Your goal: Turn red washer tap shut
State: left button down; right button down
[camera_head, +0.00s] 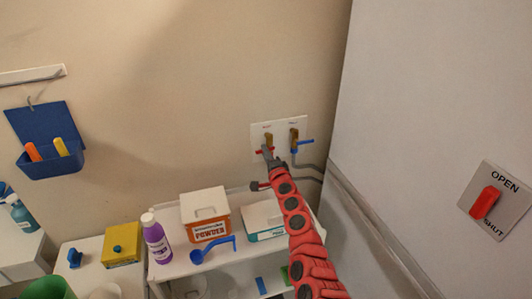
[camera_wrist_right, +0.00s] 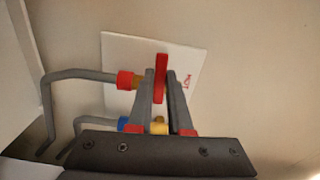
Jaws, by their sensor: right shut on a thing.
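The red washer tap (camera_head: 259,152) is on a white plate (camera_head: 262,129) on the wall, left of the blue tap (camera_head: 306,141). My right gripper (camera_head: 268,153) reaches up to the red tap and hides part of it. In the right wrist view the red lever (camera_wrist_right: 161,66) stands between the two fingers of the right gripper (camera_wrist_right: 161,80), which is shut on it. The lever points up in that picture, roughly along the fingers. A red collar (camera_wrist_right: 125,80) and grey hose sit beside it. My left gripper is not in view.
A white shelf below holds a powder box (camera_head: 206,216), a purple bottle (camera_head: 156,240), a blue scoop (camera_head: 211,249) and a white-lidded box (camera_head: 263,220). A large white panel at right carries a red OPEN/SHUT switch (camera_head: 485,202). A blue wall holder (camera_head: 49,150) hangs at left.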

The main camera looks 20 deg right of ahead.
jog(key=shift+r+m, duration=0.1)
jog(key=shift+m, duration=0.5)
jog(key=c, duration=0.8)
grip_release()
jog(key=shift+c, duration=0.2)
jog(key=shift+s, duration=0.15)
jog(key=s+b, duration=0.1)
jog(key=s, duration=1.6)
jog(key=shift+d+b, duration=0.3)
jog(key=shift+d, duration=0.05)
